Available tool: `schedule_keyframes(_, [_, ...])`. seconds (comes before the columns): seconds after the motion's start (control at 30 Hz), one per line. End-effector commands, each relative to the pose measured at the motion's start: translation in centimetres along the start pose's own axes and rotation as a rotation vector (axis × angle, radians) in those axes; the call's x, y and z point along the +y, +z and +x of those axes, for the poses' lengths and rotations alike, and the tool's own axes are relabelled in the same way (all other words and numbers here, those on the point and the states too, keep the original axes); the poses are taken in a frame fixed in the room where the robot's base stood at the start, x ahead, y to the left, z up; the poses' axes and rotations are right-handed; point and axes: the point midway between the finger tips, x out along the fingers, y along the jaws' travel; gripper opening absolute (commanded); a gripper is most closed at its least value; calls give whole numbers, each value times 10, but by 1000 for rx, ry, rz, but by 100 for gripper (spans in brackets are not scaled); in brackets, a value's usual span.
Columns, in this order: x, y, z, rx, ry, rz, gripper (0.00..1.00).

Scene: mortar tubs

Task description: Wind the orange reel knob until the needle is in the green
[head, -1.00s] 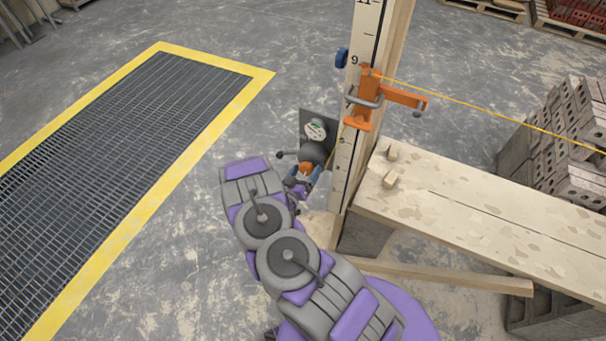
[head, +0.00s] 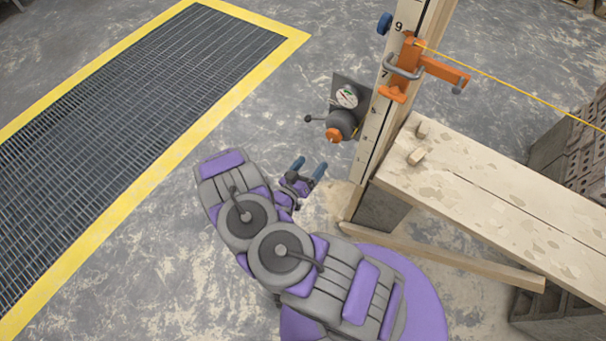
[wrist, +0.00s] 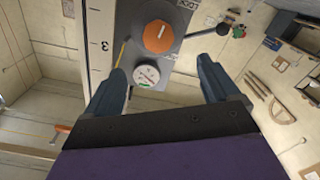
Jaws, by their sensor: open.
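The orange reel knob (head: 334,135) sits on the front of a dark reel drum (head: 343,121) mounted on a grey plate beside the wooden post. It also shows in the wrist view as an orange disc (wrist: 158,36) with a pale slot across it. A round white gauge (head: 347,96) is on the same plate, and the wrist view shows its face (wrist: 147,75) with a red needle and a green zone; whether the needle is in the green is too small to tell. My gripper (head: 309,168) is open and empty, short of the knob and apart from it.
A marked wooden post (head: 376,130) carries an orange bracket (head: 407,68) with a yellow line running right. A plank bench (head: 480,200) with small wood blocks stands at right. A lever with a dark ball (head: 308,118) sticks out left of the reel. A yellow-edged floor grate (head: 130,90) lies left.

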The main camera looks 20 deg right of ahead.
Motion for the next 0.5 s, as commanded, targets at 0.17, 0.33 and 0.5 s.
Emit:
schedule_keyframes(0.17, [-1, 0, -23, 2, -2, 1, 89])
schedule_keyframes(0.33, [-1, 0, -35, 1, -2, 1, 89])
schedule_keyframes(0.5, [0, 0, -39, -1, 0, 0, 89])
